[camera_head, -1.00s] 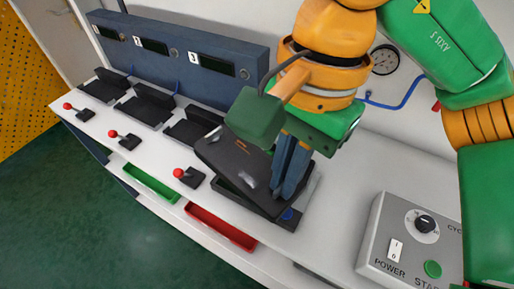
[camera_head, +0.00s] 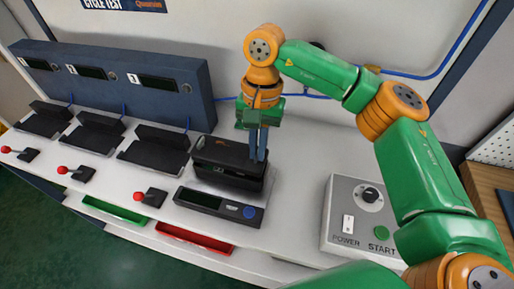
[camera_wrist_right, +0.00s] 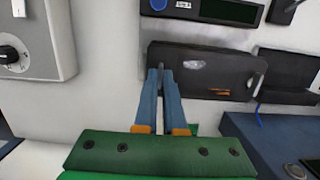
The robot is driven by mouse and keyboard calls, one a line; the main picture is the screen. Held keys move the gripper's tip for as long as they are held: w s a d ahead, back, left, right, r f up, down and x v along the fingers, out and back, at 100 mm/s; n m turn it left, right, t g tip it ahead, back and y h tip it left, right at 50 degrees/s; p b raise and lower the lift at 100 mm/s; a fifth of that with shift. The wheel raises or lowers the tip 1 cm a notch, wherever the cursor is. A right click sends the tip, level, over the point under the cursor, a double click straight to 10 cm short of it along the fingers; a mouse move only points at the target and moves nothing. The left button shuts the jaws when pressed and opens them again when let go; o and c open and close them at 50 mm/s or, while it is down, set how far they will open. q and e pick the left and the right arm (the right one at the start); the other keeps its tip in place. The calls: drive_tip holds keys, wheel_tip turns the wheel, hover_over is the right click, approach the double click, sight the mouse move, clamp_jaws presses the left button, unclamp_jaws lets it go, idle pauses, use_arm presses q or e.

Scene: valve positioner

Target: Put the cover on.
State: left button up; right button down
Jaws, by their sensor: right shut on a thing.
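The black cover (camera_head: 226,153) is at the right end of the row in the head view, close behind a dark unit (camera_head: 190,197) with a display and a blue button. My right gripper (camera_head: 258,158) points down and is shut on the cover's right end. In the right wrist view the fingers (camera_wrist_right: 165,72) meet at one end of the cover (camera_wrist_right: 215,72), which has pale patches. I cannot tell whether the cover rests on something. My left gripper is not in view.
A grey control box (camera_head: 345,245) with a knob and a green START button stands to the right. Several black stands line the left, before a blue numbered panel (camera_head: 205,105). Red-knobbed levers, a green tray (camera_head: 115,210) and a red tray (camera_head: 195,238) lie along the front.

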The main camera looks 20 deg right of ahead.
drive_tip(key=shift+f, duration=1.05)
drive_tip(key=c, duration=1)
unclamp_jaws()
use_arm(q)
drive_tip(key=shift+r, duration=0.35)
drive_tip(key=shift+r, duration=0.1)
use_arm(e)
drive_tip(key=shift+r, duration=0.15)
drive_tip(key=r, duration=0.4)
drive_tip(key=r+b, duration=0.1)
drive_tip(key=r, duration=0.1)
drive_tip(key=shift+w+d+r, duration=0.25)
drive_tip(key=shift+w, duration=0.15)
use_arm(q)
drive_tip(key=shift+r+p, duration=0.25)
drive_tip(key=shift+p, duration=0.6)
use_arm(e)
drive_tip(key=r, duration=0.5)
drive_tip(key=shift+w+d+r, duration=0.25)
drive_tip(key=shift+d, duration=0.05)
